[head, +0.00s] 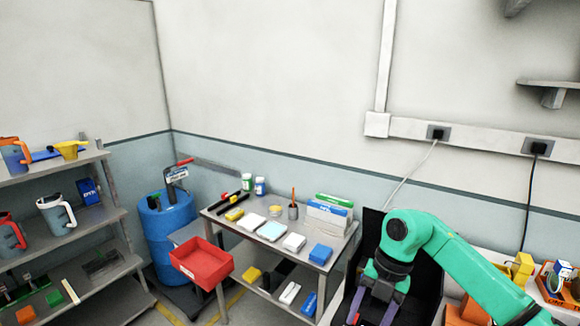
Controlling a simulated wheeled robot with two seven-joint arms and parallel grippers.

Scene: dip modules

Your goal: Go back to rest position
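My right arm, green, comes in from the lower right and bends down to its gripper (373,310) at the bottom edge of the head view. The gripper is in front of a black panel or bin (428,285). My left arm and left gripper are out of view.
A metal table (222,222) holds boxes and bottles, with a red bin (203,262) at its front left. A blue barrel (165,225) and a shelf rack (90,218) stand left. Orange items (560,285) lie at right, near my arm.

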